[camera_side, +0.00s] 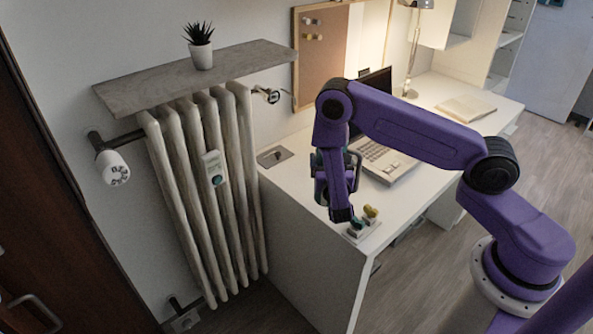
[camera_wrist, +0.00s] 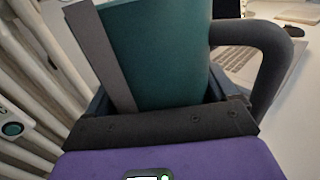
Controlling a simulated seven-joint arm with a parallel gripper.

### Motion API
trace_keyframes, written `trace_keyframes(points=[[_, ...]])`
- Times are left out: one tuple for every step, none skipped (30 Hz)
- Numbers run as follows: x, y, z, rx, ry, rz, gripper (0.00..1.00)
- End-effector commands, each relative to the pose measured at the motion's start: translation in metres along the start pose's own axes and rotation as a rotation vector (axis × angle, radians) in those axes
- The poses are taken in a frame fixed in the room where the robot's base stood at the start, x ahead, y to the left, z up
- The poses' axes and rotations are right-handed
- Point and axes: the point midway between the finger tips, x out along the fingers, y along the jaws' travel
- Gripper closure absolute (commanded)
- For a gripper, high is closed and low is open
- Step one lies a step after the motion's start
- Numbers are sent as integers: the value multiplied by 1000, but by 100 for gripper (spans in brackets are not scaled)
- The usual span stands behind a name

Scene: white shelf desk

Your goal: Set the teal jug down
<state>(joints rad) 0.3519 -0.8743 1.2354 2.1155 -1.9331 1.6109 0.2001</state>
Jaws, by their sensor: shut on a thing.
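The teal jug (camera_wrist: 160,50) fills the upper middle of the wrist view, with a grey strip on its left and a dark grey handle (camera_wrist: 272,60) on its right. My gripper (camera_wrist: 165,102) is shut on the jug, its dark fingers on either side of the body. In the side view my gripper (camera_side: 322,182) is over the left part of the white desk (camera_side: 312,243), and my arm hides most of the jug. I cannot tell whether the jug's base touches the desk.
An open laptop (camera_side: 384,160) is behind my gripper. A radiator (camera_side: 207,185) stands left of the desk, below a shelf (camera_side: 150,84) with a plant (camera_side: 201,52).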

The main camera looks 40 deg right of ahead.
Motion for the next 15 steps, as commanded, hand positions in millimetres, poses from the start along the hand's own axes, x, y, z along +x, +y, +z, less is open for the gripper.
trace_keyframes(points=[[4, 12, -4, 3, -3, 4, 50], [6, 18, -6, 2, -4, 6, 50], [9, 26, -8, 2, -7, 8, 50], [11, 31, -10, 1, -8, 10, 50], [13, 37, -11, 2, -10, 12, 50], [15, 44, -13, -1, -13, 14, 50], [17, 48, -15, -1, -15, 16, 50], [19, 53, -16, -1, -18, 18, 50], [21, 58, -17, -3, -21, 19, 50], [23, 62, -18, -3, -23, 20, 50], [24, 65, -18, -4, -25, 23, 50], [25, 69, -19, -6, -28, 24, 50], [26, 71, -20, -7, -30, 25, 50], [27, 73, -20, -7, -31, 25, 50], [28, 75, -20, -7, -33, 26, 50]])
